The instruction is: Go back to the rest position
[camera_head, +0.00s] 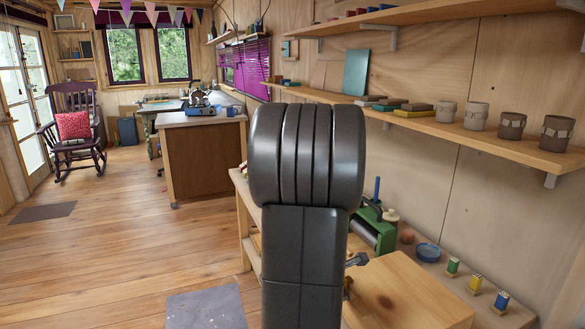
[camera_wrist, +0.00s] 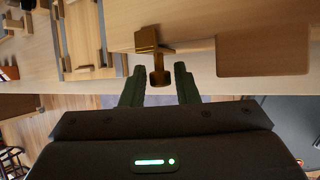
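My gripper (camera_wrist: 159,70) shows in the wrist view with its two dark fingers apart, one on each side of a small brown metal fitting. In the head view my dark arm stands upright in the middle and hides part of the workbench (camera_head: 403,295).
A desk (camera_head: 203,160) and a rocking chair (camera_head: 75,130) stand farther back. The floor at left is open.

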